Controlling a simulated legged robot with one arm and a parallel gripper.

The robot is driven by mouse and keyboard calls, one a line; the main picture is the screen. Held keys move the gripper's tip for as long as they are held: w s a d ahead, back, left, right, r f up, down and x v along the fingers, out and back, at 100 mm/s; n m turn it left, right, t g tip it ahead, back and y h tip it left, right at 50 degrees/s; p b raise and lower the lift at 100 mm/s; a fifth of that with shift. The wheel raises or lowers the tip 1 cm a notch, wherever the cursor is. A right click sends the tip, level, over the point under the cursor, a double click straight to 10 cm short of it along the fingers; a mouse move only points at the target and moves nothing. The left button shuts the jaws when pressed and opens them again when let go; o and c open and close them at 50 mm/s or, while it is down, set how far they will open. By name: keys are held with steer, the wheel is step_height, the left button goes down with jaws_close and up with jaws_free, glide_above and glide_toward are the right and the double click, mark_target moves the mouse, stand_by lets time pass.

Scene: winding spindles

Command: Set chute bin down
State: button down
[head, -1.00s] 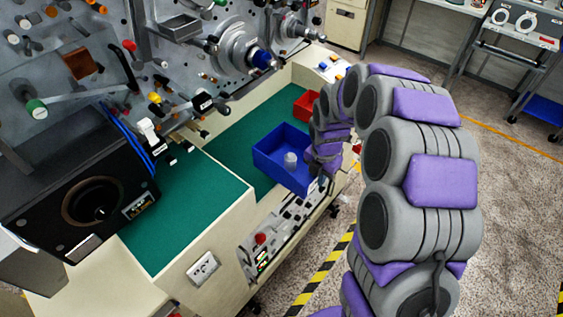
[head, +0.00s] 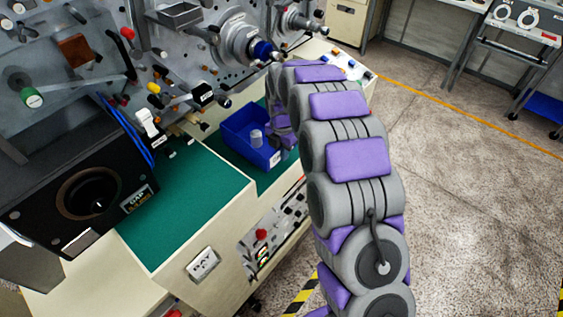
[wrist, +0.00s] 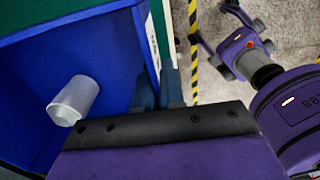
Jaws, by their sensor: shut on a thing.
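The blue chute bin (head: 238,146) is at the middle of the head view, over the green worktop. It looks about level and holds a pale cylinder (head: 256,138). I cannot tell whether its base touches the worktop. In the wrist view the bin (wrist: 100,45) fills the left side, with the cylinder (wrist: 73,100) standing out from its blue inner surface. My gripper (wrist: 159,90) is shut on the bin's right wall, one dark finger on each side of it. In the head view my arm mostly hides the gripper.
Green worktop (head: 180,205) is bare to the left of the bin. A black unit with a round opening (head: 92,195) stands further left. The machine panel with pegs and spindles (head: 180,50) rises behind. A control panel with a red button (head: 261,234) is on the front face below.

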mark_target(281, 168)
steer(key=shift+a+f, duration=0.35)
steer(key=shift+f, duration=0.1)
steer(key=f, duration=0.1)
steer(key=f+b, duration=0.1)
steer(key=f, duration=0.2)
steer(key=shift+w+d+f, duration=0.2)
steer(key=shift+d, duration=0.05)
steer(key=shift+s+a, duration=0.1)
steer(key=shift+a, duration=0.05)
steer(key=c, duration=1.4)
jaws_free()
steer(key=shift+a, duration=0.15)
steer(key=shift+c, duration=0.2)
steer(key=shift+o, duration=1)
